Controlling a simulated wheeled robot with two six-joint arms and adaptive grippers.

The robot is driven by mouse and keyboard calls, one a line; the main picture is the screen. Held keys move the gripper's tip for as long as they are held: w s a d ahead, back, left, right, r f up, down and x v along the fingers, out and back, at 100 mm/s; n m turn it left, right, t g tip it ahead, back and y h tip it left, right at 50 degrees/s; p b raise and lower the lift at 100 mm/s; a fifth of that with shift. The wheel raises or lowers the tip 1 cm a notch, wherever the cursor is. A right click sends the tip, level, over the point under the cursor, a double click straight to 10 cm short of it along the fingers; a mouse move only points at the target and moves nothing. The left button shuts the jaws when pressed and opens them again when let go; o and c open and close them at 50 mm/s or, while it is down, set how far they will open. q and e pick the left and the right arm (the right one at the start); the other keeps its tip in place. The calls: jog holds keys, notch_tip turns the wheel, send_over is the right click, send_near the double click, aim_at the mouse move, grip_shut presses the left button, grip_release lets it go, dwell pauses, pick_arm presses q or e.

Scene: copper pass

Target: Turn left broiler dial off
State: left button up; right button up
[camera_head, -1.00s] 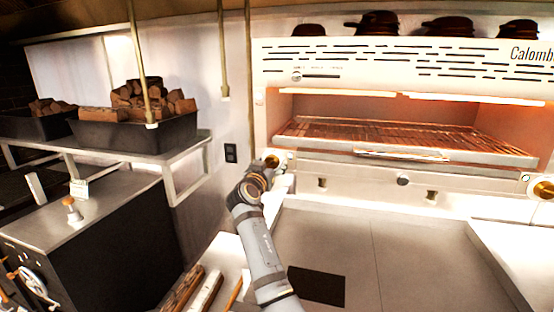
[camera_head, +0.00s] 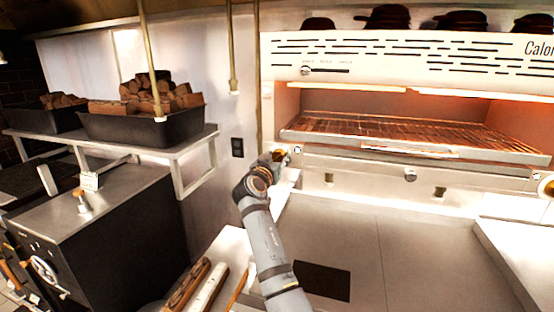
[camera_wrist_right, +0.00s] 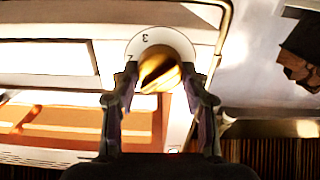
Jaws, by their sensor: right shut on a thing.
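The left broiler dial is a brass knob (camera_wrist_right: 160,70) on a round white plate with printed numbers, of which a 3 can be read in the right wrist view. It sits at the left end of the broiler's front panel. My right gripper (camera_wrist_right: 160,82) has one finger on each side of the knob and is shut on it. In the head view my right gripper (camera_head: 281,160) is at the panel's left end and hides most of the dial. My left gripper is in neither view.
The broiler (camera_head: 400,42) has a glowing grill rack (camera_head: 400,132). Another brass dial (camera_head: 549,188) is at the far right. A steel counter (camera_head: 400,240) lies below. A shelf (camera_head: 190,150) with a black tub (camera_head: 130,128) of wood stands left.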

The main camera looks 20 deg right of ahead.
aim_at(276, 158)
jog(key=n+b, duration=0.1)
jog(key=n, duration=0.8)
jog(key=shift+w+a, duration=0.1)
jog(key=shift+a, duration=0.05)
jog(key=shift+n, duration=0.4)
jog(key=o, duration=1.1)
jog(key=shift+o, duration=0.2)
notch_tip(276, 158, up, 10)
jog(key=shift+f, duration=0.1)
jog(key=shift+w, duration=0.1)
